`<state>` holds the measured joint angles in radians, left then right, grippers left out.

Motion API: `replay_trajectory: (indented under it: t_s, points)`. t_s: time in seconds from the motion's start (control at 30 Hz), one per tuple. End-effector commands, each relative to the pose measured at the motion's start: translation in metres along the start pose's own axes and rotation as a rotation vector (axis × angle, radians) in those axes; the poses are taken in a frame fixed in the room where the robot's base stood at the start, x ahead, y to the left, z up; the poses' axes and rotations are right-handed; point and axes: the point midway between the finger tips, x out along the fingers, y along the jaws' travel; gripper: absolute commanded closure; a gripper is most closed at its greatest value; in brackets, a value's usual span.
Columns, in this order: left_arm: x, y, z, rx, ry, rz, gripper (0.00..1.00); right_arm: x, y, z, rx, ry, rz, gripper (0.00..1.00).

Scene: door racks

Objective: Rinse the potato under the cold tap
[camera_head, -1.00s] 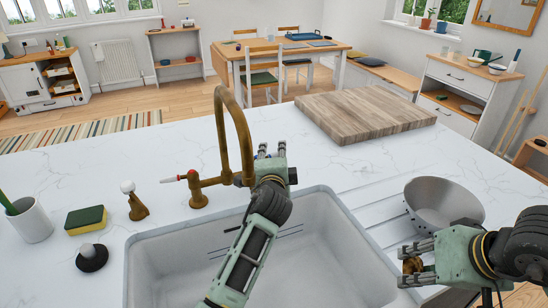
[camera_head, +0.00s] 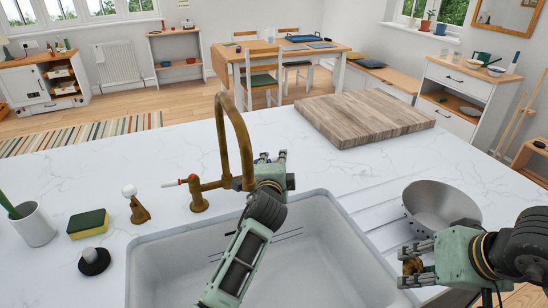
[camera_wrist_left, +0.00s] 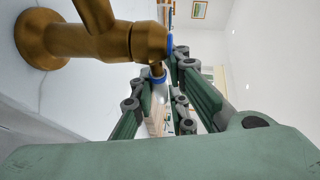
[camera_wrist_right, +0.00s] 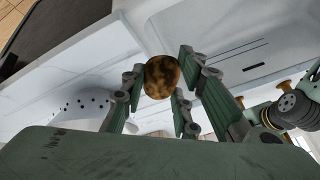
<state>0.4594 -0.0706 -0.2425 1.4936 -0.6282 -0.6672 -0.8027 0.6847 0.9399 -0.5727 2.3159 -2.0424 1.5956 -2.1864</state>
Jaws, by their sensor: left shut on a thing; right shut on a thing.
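The brass tap (camera_head: 233,130) stands behind the white sink (camera_head: 330,250). Its hot lever with a red mark (camera_head: 185,181) points left. My left gripper (camera_head: 272,158) is at the right side of the tap, shut on the cold tap handle (camera_wrist_left: 157,72), which has blue rings in the left wrist view. The fingers partly hide the handle. My right gripper (camera_head: 408,260) is shut on the brown potato (camera_wrist_right: 161,77), held near the sink's right edge, away from the spout. No water shows from the spout.
A metal colander (camera_head: 440,205) stands on the drainer right of the sink, close behind my right gripper. A wooden board (camera_head: 365,118) lies behind. A sponge (camera_head: 88,223), a cup (camera_head: 34,225) and a black stopper (camera_head: 94,261) are left of the sink.

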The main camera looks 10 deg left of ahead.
Motion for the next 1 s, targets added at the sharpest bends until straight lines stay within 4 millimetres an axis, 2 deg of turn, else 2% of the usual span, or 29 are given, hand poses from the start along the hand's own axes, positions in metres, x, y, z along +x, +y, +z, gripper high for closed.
replay_trajectory:
  t_s: [0.03, 0.1, 0.3, 0.47, 0.8, 0.83, 1.0]
  points:
    - [-0.002, -0.005, 0.001, 0.011, 0.021, 0.010, 1.00, -0.015, -0.004, -0.007, 0.000, 0.001, 0.000, 0.93]
    - [-0.004, -0.005, 0.000, 0.019, 0.059, 0.015, 1.00, -0.026, -0.007, -0.013, 0.000, 0.001, 0.000, 0.93]
    - [-0.009, -0.003, -0.002, 0.035, 0.165, 0.028, 1.00, -0.048, -0.013, -0.023, 0.000, 0.000, 0.000, 0.93]
    - [-0.011, 0.001, -0.002, 0.037, 0.207, 0.034, 1.00, -0.054, -0.014, -0.026, 0.000, 0.000, 0.000, 0.93]
    - [-0.011, 0.004, -0.002, 0.036, 0.213, 0.035, 1.00, -0.053, -0.014, -0.026, 0.000, 0.001, 0.000, 0.93]
    - [-0.011, 0.004, -0.002, 0.036, 0.213, 0.035, 0.84, -0.053, -0.014, -0.026, 0.000, 0.001, 0.000, 0.93]
    - [-0.011, 0.003, -0.002, 0.035, 0.214, 0.034, 0.69, -0.053, -0.014, -0.026, 0.000, 0.001, 0.000, 0.93]
